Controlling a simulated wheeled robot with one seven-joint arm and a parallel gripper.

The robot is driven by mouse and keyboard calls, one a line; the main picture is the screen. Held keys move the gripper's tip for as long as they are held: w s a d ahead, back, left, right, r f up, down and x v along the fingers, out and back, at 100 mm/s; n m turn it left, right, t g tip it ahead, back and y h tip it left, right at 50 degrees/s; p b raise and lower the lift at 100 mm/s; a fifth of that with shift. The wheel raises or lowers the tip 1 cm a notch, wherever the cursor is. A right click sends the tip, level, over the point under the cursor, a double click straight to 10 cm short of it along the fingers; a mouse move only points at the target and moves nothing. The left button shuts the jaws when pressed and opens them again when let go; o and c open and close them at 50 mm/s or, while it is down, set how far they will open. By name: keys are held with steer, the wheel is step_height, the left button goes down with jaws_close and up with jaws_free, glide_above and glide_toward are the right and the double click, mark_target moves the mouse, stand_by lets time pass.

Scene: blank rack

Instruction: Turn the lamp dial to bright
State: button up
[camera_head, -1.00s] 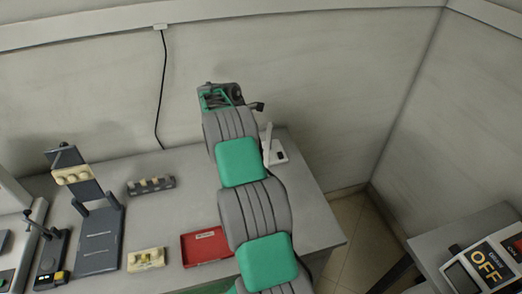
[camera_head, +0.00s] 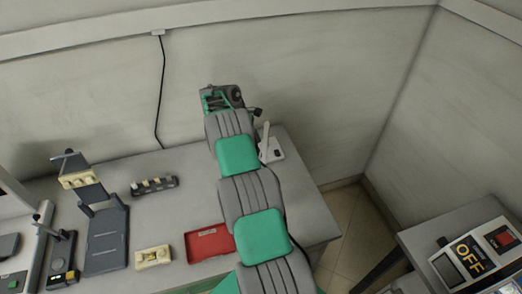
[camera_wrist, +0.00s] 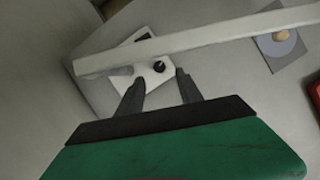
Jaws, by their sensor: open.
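The lamp has a white base plate (camera_head: 272,152) at the back right of the table, with a white arm rising from it, partly behind my arm. In the wrist view the white lamp arm (camera_wrist: 215,38) crosses the picture above the base plate (camera_wrist: 125,58). A small dark round knob (camera_wrist: 159,66), apparently the dial, sits on the plate, with another dark part near the plate's far edge. My gripper (camera_wrist: 157,78) is open and empty, its fingertips on either side of the knob in the picture. I cannot tell how far above it they are. The dial's marks are not legible.
A red tray (camera_head: 208,258), a cream block (camera_head: 153,257), a dark strip (camera_head: 153,185) and a dark stand (camera_head: 106,240) are on the table left of my arm. A console marked OFF (camera_head: 472,256) stands at the right.

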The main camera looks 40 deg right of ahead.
steer(key=b+x, duration=0.1)
steer(key=x, duration=0.5)
steer(key=shift+d+r, duration=0.1)
steer(key=shift+d, duration=0.05)
jaws_close()
